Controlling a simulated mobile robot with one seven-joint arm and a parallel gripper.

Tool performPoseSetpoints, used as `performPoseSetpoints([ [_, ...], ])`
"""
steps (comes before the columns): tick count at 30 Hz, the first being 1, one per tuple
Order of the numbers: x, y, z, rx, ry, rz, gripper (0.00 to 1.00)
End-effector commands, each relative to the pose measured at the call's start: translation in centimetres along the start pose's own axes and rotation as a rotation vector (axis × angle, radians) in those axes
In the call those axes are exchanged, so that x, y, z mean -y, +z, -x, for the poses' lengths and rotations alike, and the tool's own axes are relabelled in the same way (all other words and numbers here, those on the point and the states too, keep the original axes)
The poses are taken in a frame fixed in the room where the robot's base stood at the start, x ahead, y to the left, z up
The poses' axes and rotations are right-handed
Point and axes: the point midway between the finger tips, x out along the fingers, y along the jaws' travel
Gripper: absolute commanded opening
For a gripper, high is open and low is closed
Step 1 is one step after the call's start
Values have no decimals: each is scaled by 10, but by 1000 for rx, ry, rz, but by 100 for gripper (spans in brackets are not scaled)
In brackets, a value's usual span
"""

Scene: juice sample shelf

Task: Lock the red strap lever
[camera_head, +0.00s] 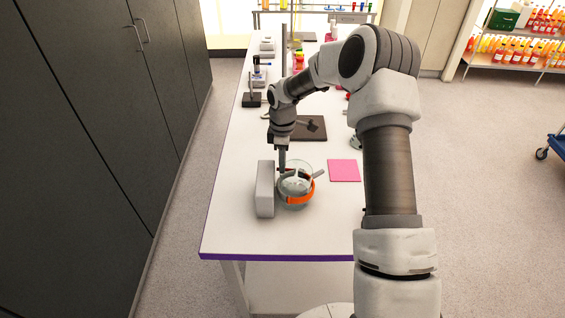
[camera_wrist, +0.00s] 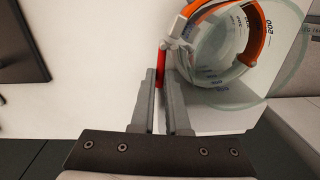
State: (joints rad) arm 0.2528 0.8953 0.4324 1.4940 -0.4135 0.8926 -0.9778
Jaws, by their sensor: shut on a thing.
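A round glass jar (camera_head: 293,186) stands near the front end of the white bench, with an orange strap (camera_head: 299,200) around it. In the wrist view, the orange strap (camera_wrist: 250,40) circles the glass, which carries printed markings. The red strap lever (camera_wrist: 162,70) sticks out from the strap's grey buckle (camera_wrist: 180,28) on the glass's left side. My gripper (camera_wrist: 161,80) is shut on the red lever, with its fingertips on either side of it. In the head view my gripper (camera_head: 282,168) points down at the jar's left rear side, and the lever cannot be made out.
A grey box (camera_head: 265,190) stands close to the jar's left. A pink square (camera_head: 344,171) lies flat to the right. A dark plate (camera_head: 316,129) and a stand (camera_head: 251,99) are farther back. The bench (camera_head: 235,232) is clear in front, up to its purple edge.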

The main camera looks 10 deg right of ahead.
Motion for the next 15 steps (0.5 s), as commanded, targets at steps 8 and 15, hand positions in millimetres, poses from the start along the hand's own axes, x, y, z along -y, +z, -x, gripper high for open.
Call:
performPoseSetpoints([
  [8, 0, 0, 0, 0, 0, -2, 43],
  [15, 1, 0, 0, 1, -4, -2, 43],
])
